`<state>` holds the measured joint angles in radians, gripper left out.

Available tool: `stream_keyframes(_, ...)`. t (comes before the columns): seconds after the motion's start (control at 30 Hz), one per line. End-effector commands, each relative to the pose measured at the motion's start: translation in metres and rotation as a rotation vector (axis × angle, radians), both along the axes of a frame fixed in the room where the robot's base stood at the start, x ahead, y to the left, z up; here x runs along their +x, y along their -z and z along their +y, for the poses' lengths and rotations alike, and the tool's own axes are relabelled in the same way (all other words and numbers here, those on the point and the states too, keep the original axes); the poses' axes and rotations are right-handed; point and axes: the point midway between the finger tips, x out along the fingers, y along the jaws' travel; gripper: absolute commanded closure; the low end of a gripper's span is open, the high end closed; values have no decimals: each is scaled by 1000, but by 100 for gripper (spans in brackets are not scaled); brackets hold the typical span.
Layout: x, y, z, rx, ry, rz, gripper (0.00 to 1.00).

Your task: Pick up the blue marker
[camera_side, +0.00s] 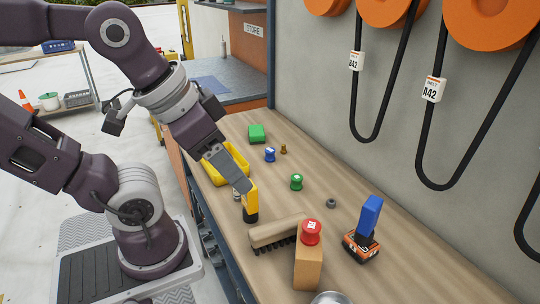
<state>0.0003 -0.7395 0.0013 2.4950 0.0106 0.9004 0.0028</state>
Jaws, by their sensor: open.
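A small blue marker (270,155) with a pale label on top stands on the wooden workbench (345,205), to the right of a yellow tray. My gripper (246,188) is over the near left part of the bench, lower in the picture than the blue marker and apart from it. It is open, and nothing shows held in it. A yellow and black object (250,203) is right at its tip; I cannot tell whether they touch.
The grey wall bounds the right.

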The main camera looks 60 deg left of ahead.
Motion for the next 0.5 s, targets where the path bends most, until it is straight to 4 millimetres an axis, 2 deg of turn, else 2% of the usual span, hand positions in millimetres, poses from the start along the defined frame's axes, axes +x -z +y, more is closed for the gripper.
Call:
stream_keyframes(0.07, 11, 3, 12, 58, 20, 50, 41)
stream_keyframes(0.13, 33, 9, 37, 169, 65, 138, 41)
stream_keyframes(0.27, 86, 34, 102, 451, 213, 361, 41)
stream_keyframes(0.37, 128, 62, 155, 666, 366, 544, 41)
stream_keyframes(0.5, 184, 115, 223, 957, 642, 807, 41)
